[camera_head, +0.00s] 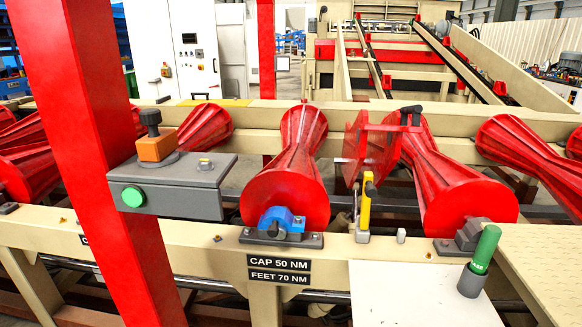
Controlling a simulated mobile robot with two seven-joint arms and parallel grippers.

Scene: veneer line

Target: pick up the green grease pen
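The green grease pen (485,249) stands upright, leaning slightly right, in a small dark grey round holder (471,281). Its lower end is hidden inside the holder. The holder sits at the right edge of a white panel (420,300) in the lower right of the head view. Neither of my grippers shows in this view.
A tan rail with a black label (279,263) runs left of the pen. Red rollers (452,195) stand behind it. A tan textured plate (545,265) lies close on the right. A red post (95,150) and a grey box with a green button (133,197) stand left.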

